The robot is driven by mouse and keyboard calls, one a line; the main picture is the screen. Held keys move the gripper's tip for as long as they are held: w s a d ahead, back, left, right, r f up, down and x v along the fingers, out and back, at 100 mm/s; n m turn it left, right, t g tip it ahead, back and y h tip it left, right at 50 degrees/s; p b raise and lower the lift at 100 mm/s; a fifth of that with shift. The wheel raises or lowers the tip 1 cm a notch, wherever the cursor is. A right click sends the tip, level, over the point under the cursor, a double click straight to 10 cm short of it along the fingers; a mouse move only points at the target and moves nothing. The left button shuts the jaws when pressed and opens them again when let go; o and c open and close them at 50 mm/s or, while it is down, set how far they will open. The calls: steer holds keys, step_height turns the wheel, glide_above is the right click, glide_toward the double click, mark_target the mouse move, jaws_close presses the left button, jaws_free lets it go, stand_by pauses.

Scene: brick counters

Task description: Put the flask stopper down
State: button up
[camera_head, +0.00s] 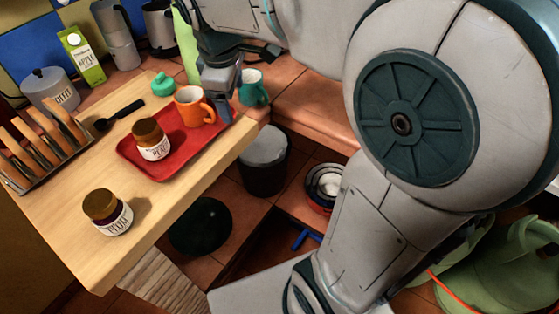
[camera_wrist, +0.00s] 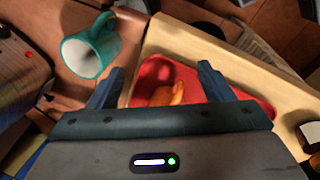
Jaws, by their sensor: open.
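A small green knobbed piece (camera_head: 163,85), which looks like the flask stopper, sits near the back edge of the wooden top (camera_head: 70,225), just behind the red tray (camera_head: 180,165). It is apart from my gripper, to its left in the head view. My gripper (camera_head: 222,108) is open, pointing down beside the orange mug (camera_head: 190,110) on the tray. In the wrist view, the fingers (camera_wrist: 160,85) are apart with nothing held; the tray and part of the orange mug show beyond them. I cannot make out the stopper there. A tall green flask (camera_head: 188,45) stands behind, partly hidden by my arm.
A teal mug (camera_head: 252,88) stands right of my gripper and shows in the wrist view (camera_wrist: 92,45). A labelled jar (camera_head: 150,140) is on the tray; another (camera_head: 107,213) stands in front. A black spoon (camera_head: 118,113) and a rack (camera_head: 40,145) are left. The front-left wood is mostly clear.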

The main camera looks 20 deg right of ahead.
steer(key=s+d+f+m, duration=0.2)
steer(key=s+f+m, duration=0.2)
steer(key=s+m, duration=0.2)
steer(key=s+d+f+m+y, duration=0.1)
steer(key=s+d+f+m, duration=0.1)
steer(key=s+f+m, duration=0.2)
steer(key=s+m, duration=0.2)
steer(key=s, duration=0.2)
steer(key=shift+d+f, duration=0.15)
steer(key=shift+d, duration=0.25)
steer(key=shift+w, duration=0.1)
